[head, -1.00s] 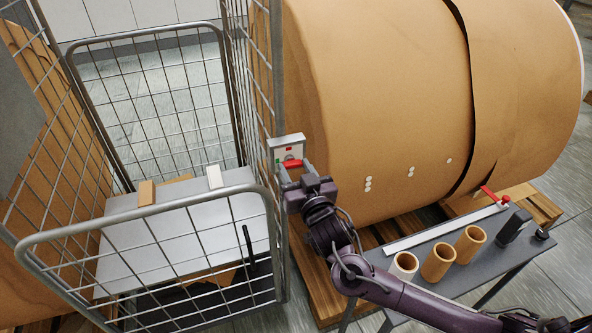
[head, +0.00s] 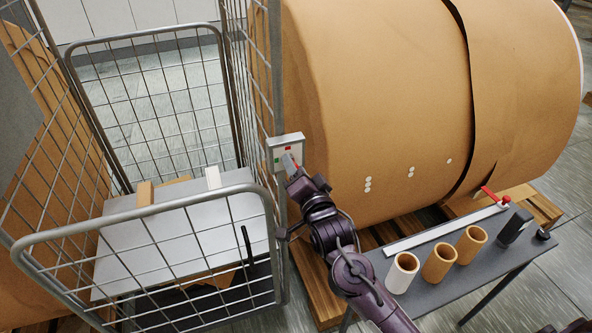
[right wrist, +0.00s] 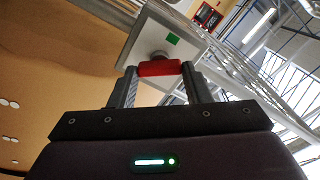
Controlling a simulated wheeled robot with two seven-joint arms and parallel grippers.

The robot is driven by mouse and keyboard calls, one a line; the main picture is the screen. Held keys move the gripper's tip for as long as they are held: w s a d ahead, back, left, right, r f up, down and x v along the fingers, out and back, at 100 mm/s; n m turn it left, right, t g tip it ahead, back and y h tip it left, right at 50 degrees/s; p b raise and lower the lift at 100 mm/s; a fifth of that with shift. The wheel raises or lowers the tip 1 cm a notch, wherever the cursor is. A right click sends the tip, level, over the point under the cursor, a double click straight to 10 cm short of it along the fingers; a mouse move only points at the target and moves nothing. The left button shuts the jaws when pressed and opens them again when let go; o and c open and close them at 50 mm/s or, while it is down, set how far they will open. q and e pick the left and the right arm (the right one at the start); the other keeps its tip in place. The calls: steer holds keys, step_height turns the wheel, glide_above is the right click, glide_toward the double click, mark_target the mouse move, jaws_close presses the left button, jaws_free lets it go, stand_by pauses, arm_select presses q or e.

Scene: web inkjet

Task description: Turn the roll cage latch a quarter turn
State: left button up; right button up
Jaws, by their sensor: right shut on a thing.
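The latch has a pale plate (head: 287,144) on the roll cage's right post, with a red mark and a green mark on it. Its red handle shows clearly in the right wrist view (right wrist: 160,68), lying across between the two fingers. My right gripper (head: 292,166) is at the plate and shut on this handle; it also shows in the right wrist view (right wrist: 160,78). In the head view the fingers and wrist hide most of the handle. In the right wrist view the plate is tilted, with the green mark above the handle. My left gripper is not in view.
The wire roll cage (head: 150,222) stands at left with a grey board inside. A large brown paper roll (head: 390,100) on a pallet is close right of the latch.

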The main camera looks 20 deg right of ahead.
steer(key=shift+f+m, duration=0.15)
steer(key=shift+m, duration=3.45)
steer(key=o, duration=1)
steer(key=s+b, duration=0.1)
steer(key=s, duration=0.3)
steer(key=s+b, duration=0.1)
steer(key=s, duration=0.2)
steer(key=shift+s+d+b, duration=0.2)
steer(key=shift+s+b, duration=0.1)
steer(key=shift+s, duration=0.1)
